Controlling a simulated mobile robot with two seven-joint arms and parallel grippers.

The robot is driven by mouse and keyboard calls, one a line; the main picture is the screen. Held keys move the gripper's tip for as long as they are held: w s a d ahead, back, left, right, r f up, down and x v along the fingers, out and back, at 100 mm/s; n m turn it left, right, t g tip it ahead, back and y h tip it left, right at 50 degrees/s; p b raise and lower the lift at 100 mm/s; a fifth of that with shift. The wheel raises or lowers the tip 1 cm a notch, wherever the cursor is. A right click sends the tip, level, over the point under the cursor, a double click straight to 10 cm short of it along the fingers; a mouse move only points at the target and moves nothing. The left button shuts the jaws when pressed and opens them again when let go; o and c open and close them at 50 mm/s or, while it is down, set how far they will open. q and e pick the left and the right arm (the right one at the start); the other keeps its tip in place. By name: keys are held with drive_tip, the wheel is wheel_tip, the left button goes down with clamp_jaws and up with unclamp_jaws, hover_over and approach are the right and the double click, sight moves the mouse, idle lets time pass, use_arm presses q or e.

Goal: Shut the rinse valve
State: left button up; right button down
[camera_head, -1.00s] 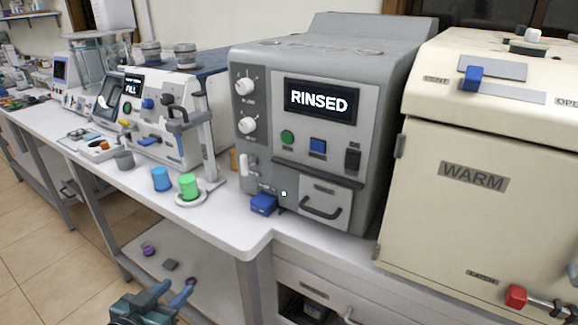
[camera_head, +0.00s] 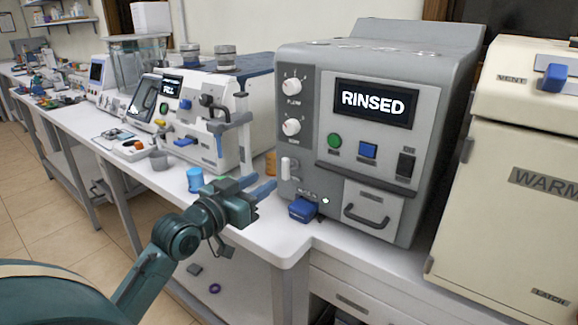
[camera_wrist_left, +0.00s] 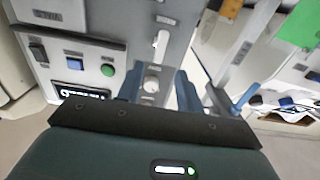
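The grey machine (camera_head: 380,130) with the display RINSED stands right of centre. Its lower left front carries a blue block-like handle (camera_head: 303,209) under a small label that I cannot read, and a white lever (camera_head: 287,167) above it. I cannot tell which is the rinse valve. My left gripper (camera_head: 254,187) is open and empty, left of the white lever and apart from it. In the left wrist view, its two fingers (camera_wrist_left: 158,92) flank a white knob (camera_wrist_left: 152,83), with the white lever (camera_wrist_left: 160,42) beyond. The blue handle is not clear there. My right gripper is not in view.
A blue cup (camera_head: 195,180) stands on the white bench; the green cup is mostly hidden behind my left gripper. Another machine (camera_head: 195,120) with a vertical post stands to the left. The cream WARM cabinet (camera_head: 520,190) stands to the right. The bench edge runs below my gripper.

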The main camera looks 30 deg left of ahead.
sight(284, 168)
use_arm(q)
drive_tip(key=w, duration=0.9)
drive_tip(key=shift+w+d+p, duration=0.35)
drive_tip(key=shift+d, duration=0.05)
clamp_jaws()
